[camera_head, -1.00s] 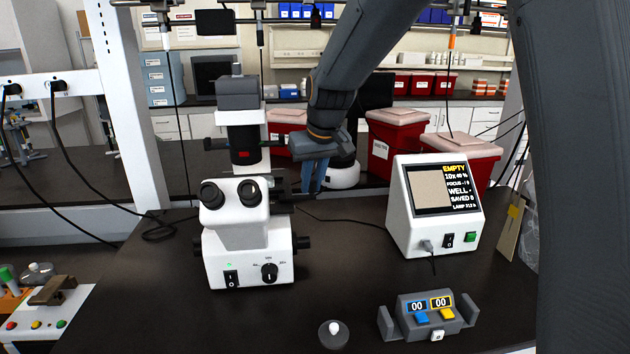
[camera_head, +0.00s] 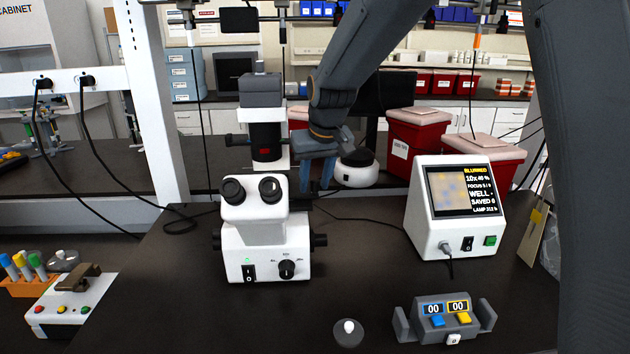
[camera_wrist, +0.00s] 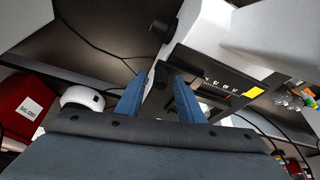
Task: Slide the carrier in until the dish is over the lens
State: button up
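The white microscope (camera_head: 262,235) stands on the dark bench in the head view. My gripper (camera_head: 318,184) is just behind its right side, fingers pointing down. In the wrist view my gripper (camera_wrist: 160,75) shows two blue fingers standing apart, with a dark gap between them. Beside the fingers is a dark stage part (camera_wrist: 218,78) with a printed scale and a yellow label. I cannot clearly make out the carrier, the dish or the lens; the microscope body hides that area in the head view. The monitor (camera_head: 462,190) reads BLURRED and shows a yellowish, bluish patchy picture.
A tube rack (camera_head: 28,287) is at the left. Red bins (camera_head: 415,140) stand behind. Cables run behind the microscope.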

jog(key=a+b+v, duration=0.1)
jog(key=b+v, duration=0.1)
jog(key=v, duration=0.5)
jog(key=shift+d+r, duration=0.4)
jog(key=shift+d, duration=0.15)
jog(key=shift+s, duration=0.1)
